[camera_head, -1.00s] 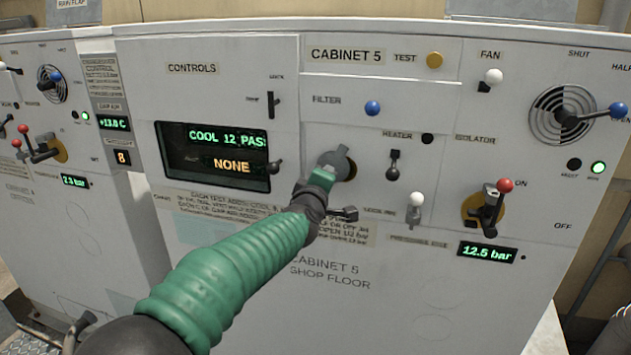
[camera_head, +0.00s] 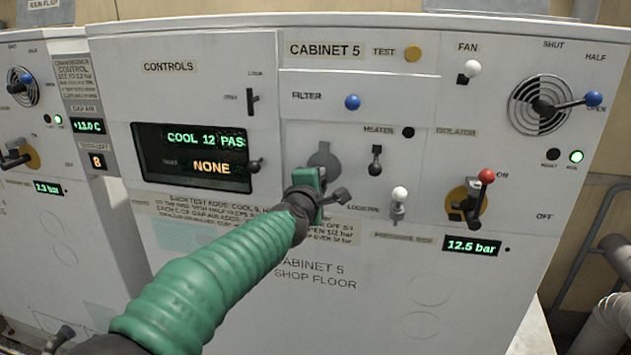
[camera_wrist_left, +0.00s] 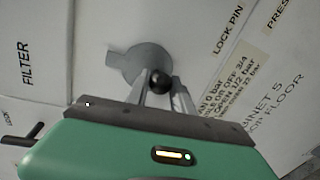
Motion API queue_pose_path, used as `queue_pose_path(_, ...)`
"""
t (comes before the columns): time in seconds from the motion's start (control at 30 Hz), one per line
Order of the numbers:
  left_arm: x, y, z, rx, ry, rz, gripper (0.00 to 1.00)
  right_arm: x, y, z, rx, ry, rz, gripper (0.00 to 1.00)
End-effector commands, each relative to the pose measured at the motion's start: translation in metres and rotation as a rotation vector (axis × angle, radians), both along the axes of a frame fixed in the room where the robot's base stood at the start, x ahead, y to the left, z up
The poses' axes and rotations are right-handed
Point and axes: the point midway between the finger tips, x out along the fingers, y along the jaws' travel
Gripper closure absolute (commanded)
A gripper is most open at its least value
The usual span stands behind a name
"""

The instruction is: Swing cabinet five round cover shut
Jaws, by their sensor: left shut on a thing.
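The round cover (camera_head: 323,157) of cabinet five is a grey disc with a small tab at its top. It looks flat against the panel, and no opening shows around it. It also shows in the left wrist view (camera_wrist_left: 147,62). My left gripper (camera_head: 318,180) is at the cover's lower edge and hides part of it. In the left wrist view its fingertips (camera_wrist_left: 160,86) close around a small black ball knob (camera_wrist_left: 158,81) in front of the cover. My right gripper is not in view.
A white-knobbed lever (camera_head: 399,195), the heater switch (camera_head: 375,160) and the red-knobbed isolator handle (camera_head: 478,195) stand out to the right. A blue filter knob (camera_head: 352,102) is above. The display (camera_head: 195,158) is left.

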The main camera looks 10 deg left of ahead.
Motion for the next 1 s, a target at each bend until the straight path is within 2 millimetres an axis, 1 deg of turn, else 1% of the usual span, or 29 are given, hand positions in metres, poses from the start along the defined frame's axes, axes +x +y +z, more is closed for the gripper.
queue_pose_path(0.03, 0.000, -0.002, 0.000, -0.003, 0.000, -0.005, 1.00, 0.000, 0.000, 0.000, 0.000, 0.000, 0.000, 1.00)
queue_pose_path(0.23, 0.000, -0.003, 0.001, -0.002, -0.001, -0.005, 1.00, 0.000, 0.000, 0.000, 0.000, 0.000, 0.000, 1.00)
queue_pose_path(0.27, 0.000, -0.003, 0.001, -0.002, -0.001, -0.005, 0.71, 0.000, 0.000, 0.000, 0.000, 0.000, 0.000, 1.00)
queue_pose_path(0.4, 0.000, -0.002, 0.001, -0.002, 0.000, -0.004, 0.52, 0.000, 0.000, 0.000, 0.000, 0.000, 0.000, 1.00)
queue_pose_path(0.43, 0.000, -0.002, 0.001, -0.002, 0.000, -0.004, 0.50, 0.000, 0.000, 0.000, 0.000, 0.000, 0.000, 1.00)
queue_pose_path(0.77, -0.004, -0.001, 0.002, 0.000, -0.002, -0.002, 0.50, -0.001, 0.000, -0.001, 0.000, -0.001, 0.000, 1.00)
queue_pose_path(0.87, -0.017, 0.000, 0.004, 0.001, -0.003, -0.002, 0.50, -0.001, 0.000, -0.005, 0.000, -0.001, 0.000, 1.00)
queue_pose_path(0.97, -0.041, 0.000, 0.009, 0.001, -0.004, -0.002, 0.50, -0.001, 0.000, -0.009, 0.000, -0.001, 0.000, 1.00)
queue_pose_path(1.0, -0.053, 0.001, 0.011, 0.001, -0.005, -0.001, 0.50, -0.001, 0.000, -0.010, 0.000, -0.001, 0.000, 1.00)
